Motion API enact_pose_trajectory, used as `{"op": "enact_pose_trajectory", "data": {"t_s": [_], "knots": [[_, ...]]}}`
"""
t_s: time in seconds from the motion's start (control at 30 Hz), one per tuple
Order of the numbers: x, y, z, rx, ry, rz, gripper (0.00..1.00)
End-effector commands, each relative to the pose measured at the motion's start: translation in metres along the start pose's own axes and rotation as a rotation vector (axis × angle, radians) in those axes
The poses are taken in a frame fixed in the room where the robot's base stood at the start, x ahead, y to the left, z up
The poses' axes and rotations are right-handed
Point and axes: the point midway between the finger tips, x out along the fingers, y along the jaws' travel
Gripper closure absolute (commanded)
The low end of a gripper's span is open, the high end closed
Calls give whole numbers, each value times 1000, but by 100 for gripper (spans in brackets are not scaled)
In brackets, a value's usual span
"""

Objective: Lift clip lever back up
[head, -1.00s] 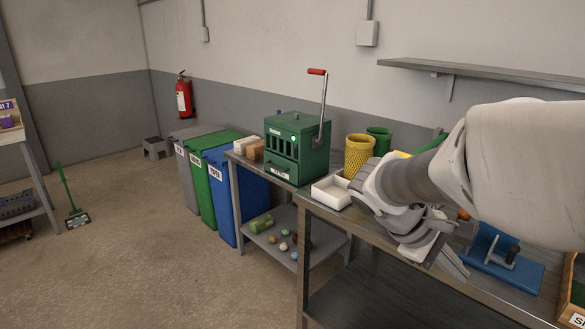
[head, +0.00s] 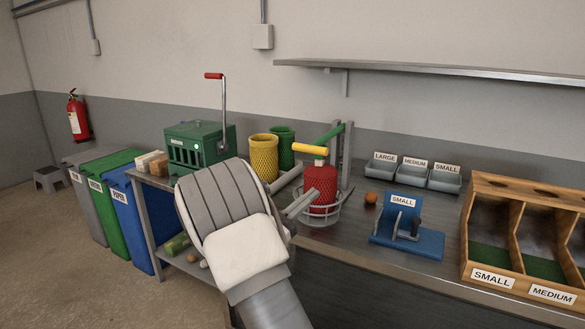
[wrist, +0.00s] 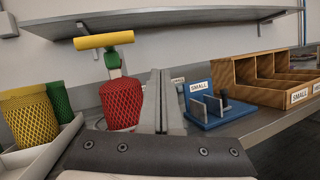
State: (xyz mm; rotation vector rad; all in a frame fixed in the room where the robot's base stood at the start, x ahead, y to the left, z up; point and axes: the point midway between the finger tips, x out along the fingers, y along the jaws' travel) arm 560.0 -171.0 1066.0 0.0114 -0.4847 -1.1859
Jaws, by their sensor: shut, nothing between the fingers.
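The clip lever has a yellow grip (head: 310,149) on a green arm (head: 328,134), joined to a grey post behind. The grip sits right above a filled red net bag (head: 320,186) standing in a wire ring. The wrist view shows the yellow grip (wrist: 104,41) at upper left, over the green clip part (wrist: 113,62) and the red net (wrist: 121,102). My gripper (head: 304,202) is shut and empty, beside the net and lower than the grip. Its closed fingers (wrist: 161,98) also show in the wrist view, right of the net. Whether they touch the net is unclear.
A blue stand marked SMALL (head: 408,236) and a wooden sorter (head: 530,195) are at right. Grey bins (head: 413,173) stand behind. Yellow (head: 263,157) and green (head: 281,143) net rolls and a green crank box (head: 195,145) are at left. A shelf (head: 430,70) hangs above.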

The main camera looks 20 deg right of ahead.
Motion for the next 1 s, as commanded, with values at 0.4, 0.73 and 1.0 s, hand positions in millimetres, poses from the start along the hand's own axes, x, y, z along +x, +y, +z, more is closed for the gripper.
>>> {"op": "enact_pose_trajectory", "data": {"t_s": [0.4,0.73,1.0], "knots": [[-51,64,-52,-112,-169,327,100],[-54,67,-54,-116,-177,343,100],[-39,71,-51,-114,-178,339,100]]}}
